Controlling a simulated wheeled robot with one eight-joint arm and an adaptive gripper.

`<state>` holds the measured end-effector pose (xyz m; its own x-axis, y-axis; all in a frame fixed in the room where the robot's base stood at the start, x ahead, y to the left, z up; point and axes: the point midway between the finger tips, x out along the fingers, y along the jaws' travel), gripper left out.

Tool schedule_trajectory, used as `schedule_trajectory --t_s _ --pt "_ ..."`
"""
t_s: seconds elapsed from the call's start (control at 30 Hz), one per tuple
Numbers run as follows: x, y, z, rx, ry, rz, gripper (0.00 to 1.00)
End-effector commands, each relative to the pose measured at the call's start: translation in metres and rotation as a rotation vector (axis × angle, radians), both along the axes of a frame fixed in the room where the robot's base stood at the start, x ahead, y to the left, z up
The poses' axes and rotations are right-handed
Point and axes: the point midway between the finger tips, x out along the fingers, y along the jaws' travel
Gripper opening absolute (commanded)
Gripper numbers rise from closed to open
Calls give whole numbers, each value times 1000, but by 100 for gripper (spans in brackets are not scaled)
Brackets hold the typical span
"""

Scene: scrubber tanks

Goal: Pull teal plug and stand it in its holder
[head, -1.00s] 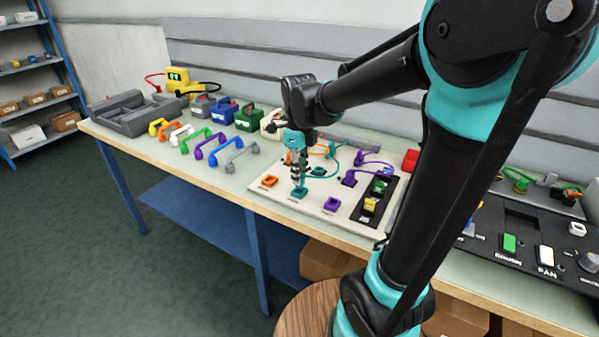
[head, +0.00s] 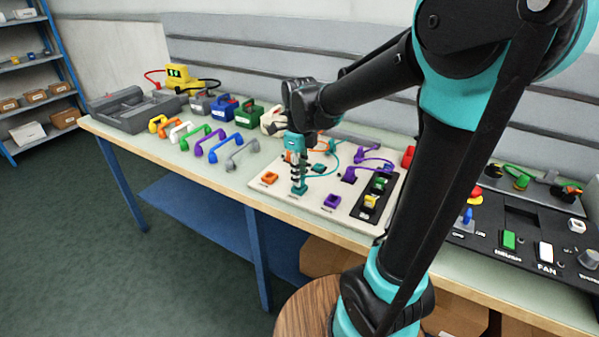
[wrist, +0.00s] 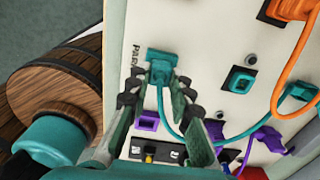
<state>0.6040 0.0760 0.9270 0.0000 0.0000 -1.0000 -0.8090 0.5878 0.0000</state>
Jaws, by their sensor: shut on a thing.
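My gripper (head: 299,184) points straight down over the front edge of the pale board. It is shut on the teal plug (wrist: 162,64), which sits between the fingertips in the wrist view, with its teal cord (wrist: 170,122) running back along the board. In the head view the plug is at the teal holder (head: 299,193), upright; whether it is fully seated is hidden by the fingers. The teal socket (wrist: 240,80) further back on the board is empty, and it also shows in the head view (head: 318,168).
Beside the gripper are an orange holder (head: 270,178) and a purple holder (head: 331,201). An orange plug (wrist: 292,8) and a purple plug (head: 350,173) with cords stand behind. A black switch strip (head: 371,200) lies right. Coloured handles line the table to the left.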

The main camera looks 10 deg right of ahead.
Motion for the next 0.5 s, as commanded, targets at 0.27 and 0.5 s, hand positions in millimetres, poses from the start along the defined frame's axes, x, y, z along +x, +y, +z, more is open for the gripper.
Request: schedule_trajectory --t_s 0.27,0.5 --pt "0 0 -4 0 0 0 0" --pt "0 0 -4 0 0 0 28"
